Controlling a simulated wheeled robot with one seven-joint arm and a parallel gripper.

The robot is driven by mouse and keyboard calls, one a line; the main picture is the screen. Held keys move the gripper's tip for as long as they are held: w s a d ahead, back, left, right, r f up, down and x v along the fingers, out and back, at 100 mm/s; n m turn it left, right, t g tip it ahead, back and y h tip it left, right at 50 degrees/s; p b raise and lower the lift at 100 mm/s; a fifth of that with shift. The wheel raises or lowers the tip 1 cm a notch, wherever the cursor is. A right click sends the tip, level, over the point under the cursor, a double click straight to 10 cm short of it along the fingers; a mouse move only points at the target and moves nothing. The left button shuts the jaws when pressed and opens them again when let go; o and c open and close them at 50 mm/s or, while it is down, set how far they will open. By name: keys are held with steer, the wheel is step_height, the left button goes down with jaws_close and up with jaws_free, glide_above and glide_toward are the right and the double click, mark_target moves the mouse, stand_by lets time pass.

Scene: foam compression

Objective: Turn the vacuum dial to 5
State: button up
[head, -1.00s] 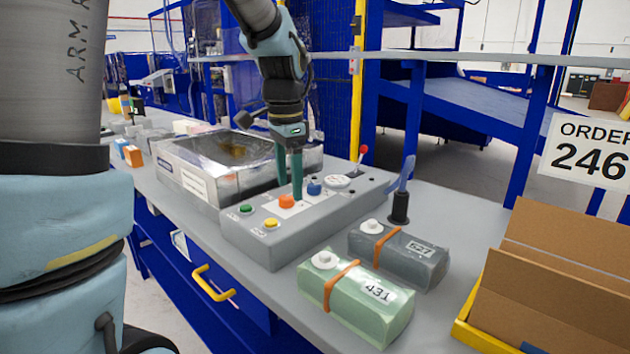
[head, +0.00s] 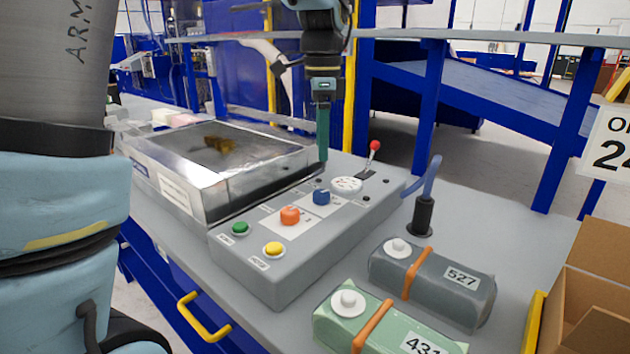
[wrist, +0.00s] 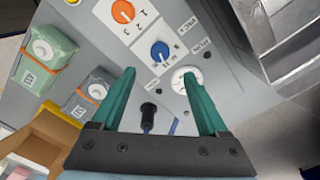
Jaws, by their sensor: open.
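The grey control box (head: 290,262) has an orange dial (head: 290,215) and a blue dial (head: 321,197) on white plates, with a round white gauge (head: 346,185) behind them. My gripper (head: 323,158) is at the back of the box, beyond the blue dial, with its green fingers pointing down. In the wrist view my gripper (wrist: 158,72) is open and empty. The blue dial (wrist: 160,52) appears just beyond the gap between the fingertips, and the orange dial (wrist: 123,12) lies further up. The gauge (wrist: 184,80) is partly behind one finger. Dial lettering is too small to read surely.
Green (head: 240,228) and yellow (head: 273,249) buttons and a red-tipped lever (head: 374,146) stand on the box. A metal vacuum chamber (head: 190,200) is left. Packs labelled 527 (head: 430,280) and 431 (head: 385,325), a black hose fitting (head: 424,215) and a cardboard box (head: 600,290) are right.

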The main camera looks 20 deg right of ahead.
mark_target(321, 193)
step_height(321, 193, down, 10)
steer(key=shift+f+p, duration=0.25)
steer(key=shift+p, duration=0.55)
steer(key=shift+c, duration=0.3)
jaws_close()
